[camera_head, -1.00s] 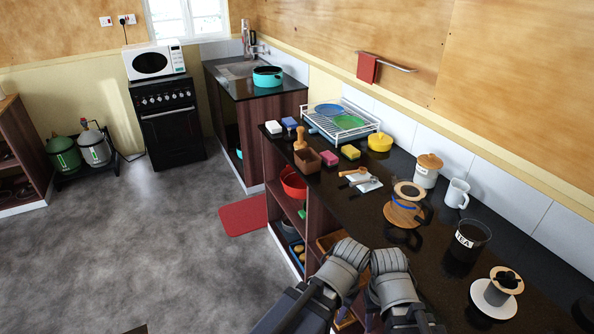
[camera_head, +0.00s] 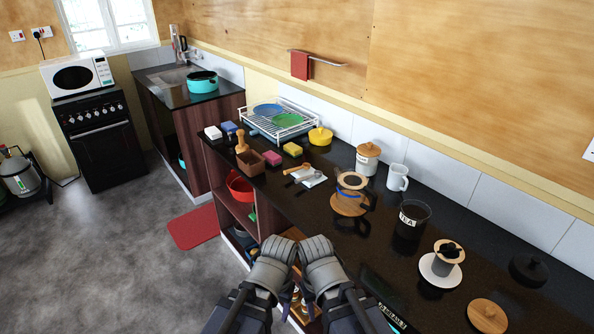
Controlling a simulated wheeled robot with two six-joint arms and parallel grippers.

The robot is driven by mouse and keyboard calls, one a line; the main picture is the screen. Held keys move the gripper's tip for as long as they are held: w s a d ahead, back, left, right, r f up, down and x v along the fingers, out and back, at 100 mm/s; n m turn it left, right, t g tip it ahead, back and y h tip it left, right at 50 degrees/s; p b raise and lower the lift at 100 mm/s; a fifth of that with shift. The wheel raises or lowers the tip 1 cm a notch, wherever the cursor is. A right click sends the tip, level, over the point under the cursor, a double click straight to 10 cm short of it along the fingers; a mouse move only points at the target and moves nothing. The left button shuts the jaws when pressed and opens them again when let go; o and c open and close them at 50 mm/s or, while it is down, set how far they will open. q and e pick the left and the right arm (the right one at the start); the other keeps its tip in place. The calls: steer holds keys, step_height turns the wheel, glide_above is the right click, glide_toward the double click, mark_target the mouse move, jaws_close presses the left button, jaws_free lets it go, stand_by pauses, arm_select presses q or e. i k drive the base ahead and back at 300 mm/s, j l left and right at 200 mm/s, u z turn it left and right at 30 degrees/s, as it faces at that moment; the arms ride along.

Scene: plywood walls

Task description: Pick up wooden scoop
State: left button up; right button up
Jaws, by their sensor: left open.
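A small light-wood utensil (camera_head: 297,167), which looks like the wooden scoop, lies on the dark counter beside a white cloth or paper (camera_head: 314,180). A dark piece lies by it; its exact shape is too small to tell. My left gripper (camera_head: 278,252) and my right gripper (camera_head: 316,252) are side by side at the bottom middle, in front of the counter's edge. Both are well short of the scoop and not touching it. The left is open and nothing shows in it. The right gripper's fingers are hidden, so I cannot tell its state.
Open shelves hold a red bowl (camera_head: 239,187).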

mark_target(306, 166)
steer(key=z, duration=1.25)
steer(key=u, duration=1.25)
steer(key=i+j+z, duration=0.2)
steer(key=j+z, duration=0.15)
steer(key=j, duration=0.3)
steer(key=i+j+z, duration=0.1)
steer(key=j+z, duration=0.25)
steer(key=j, duration=0.3)
steer(key=j+z, duration=0.35)
steer(key=j, duration=0.3)
